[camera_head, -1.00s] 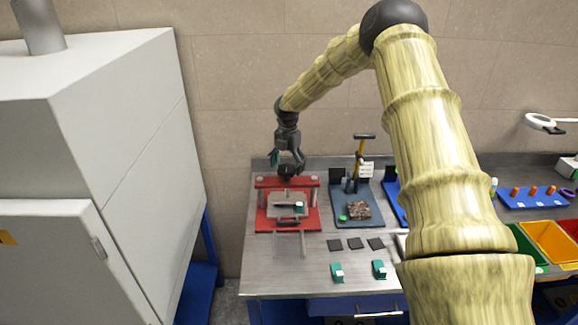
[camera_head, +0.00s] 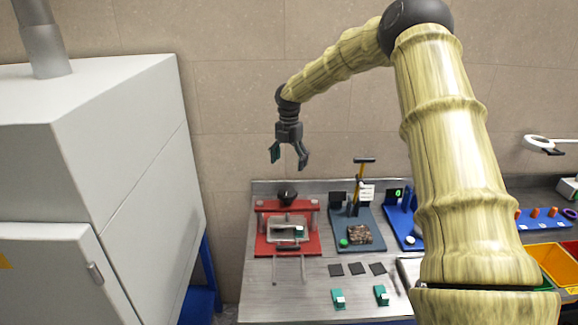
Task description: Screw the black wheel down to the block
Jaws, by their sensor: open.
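The black wheel (camera_head: 287,195) sits on top of the red press frame (camera_head: 262,208) at the left of the bench. A grey block (camera_head: 287,222) lies within the red press, under the wheel's crossbar. A gap between wheel and block cannot be judged from here. My gripper (camera_head: 289,160) is open and empty, pointing down, above the wheel and apart from it. Both fingers are spread to either side.
A blue-grey station (camera_head: 362,213) with a yellow-handled lever (camera_head: 360,180) stands right of the press. Dark square pieces (camera_head: 357,268) and teal parts (camera_head: 338,297) lie in front on the bench. A large white cabinet (camera_head: 110,150) stands close at left. Coloured bins (camera_head: 558,263) are at right.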

